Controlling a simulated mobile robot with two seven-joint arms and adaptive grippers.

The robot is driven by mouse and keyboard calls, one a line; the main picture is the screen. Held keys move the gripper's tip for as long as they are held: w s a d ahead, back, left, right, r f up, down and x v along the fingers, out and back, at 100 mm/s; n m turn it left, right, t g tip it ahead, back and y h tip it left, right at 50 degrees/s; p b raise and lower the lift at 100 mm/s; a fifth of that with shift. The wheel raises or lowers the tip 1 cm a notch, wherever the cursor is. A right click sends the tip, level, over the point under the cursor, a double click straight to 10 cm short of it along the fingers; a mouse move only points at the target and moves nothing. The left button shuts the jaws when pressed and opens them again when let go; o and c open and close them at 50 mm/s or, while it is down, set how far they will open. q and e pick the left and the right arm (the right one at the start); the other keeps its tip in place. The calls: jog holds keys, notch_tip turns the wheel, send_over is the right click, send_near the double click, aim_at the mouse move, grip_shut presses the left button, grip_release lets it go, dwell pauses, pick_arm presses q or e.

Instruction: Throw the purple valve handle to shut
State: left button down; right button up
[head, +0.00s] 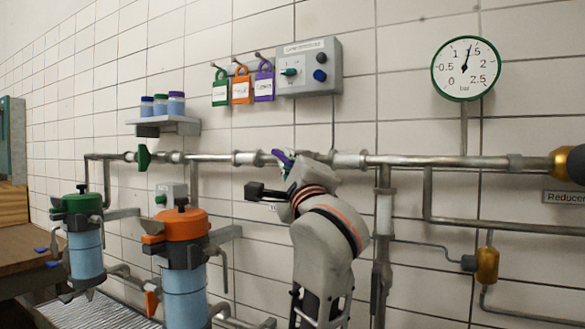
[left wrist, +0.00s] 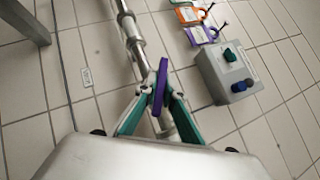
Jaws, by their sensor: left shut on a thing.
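The purple valve handle (head: 282,157) sits on the horizontal grey pipe at the middle of the head view, mostly covered by my left arm. In the left wrist view the purple handle (left wrist: 159,86) is a narrow bar between two teal fingers, at a slant to the pipe (left wrist: 131,35). My left gripper (left wrist: 158,98) is shut on the handle, one finger on each side. In the head view the left gripper (head: 284,168) is at the pipe, with its fingers largely hidden by the wrist. My right gripper is in neither view.
Green, orange and purple tags (head: 264,87) hang above the pipe beside a grey switch box (head: 309,68). A pressure gauge (head: 465,68) is at upper right. A green valve handle (head: 143,157) is farther left on the pipe. Orange-topped (head: 184,288) and green-topped canisters stand at left.

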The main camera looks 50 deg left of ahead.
pick_arm(q)
jog(key=shift+f+m+t, duration=0.15)
jog(key=shift+m+t, duration=0.85)
jog(key=shift+m, duration=0.2)
jog(key=m+t, duration=0.2)
jog(key=m, duration=0.2)
jog(key=shift+t, duration=0.4)
jog(key=m+t+h, duration=0.1)
jog(key=m+t, duration=0.1)
jog(key=m, duration=0.1)
jog(key=m+t+h, duration=0.2)
jog(key=m+t, duration=0.1)
jog(key=shift+m, duration=0.4)
jog(key=m+t+h, duration=0.2)
jog(key=m, duration=0.1)
jog(key=shift+r+h, duration=0.2)
jog(key=shift+h, duration=0.2)
jog(key=m+t+h+p, duration=0.1)
jog(key=m+t+h, duration=0.1)
jog(key=m+h, duration=0.1)
jog(key=shift+m, duration=0.6)
jog(key=shift+m+t+h, duration=0.4)
jog(key=shift+m+h, duration=0.8)
jog(key=shift+h, duration=0.1)
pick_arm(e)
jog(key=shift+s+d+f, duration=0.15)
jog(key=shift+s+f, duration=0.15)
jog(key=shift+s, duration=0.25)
pick_arm(q)
jog(key=shift+f, duration=0.1)
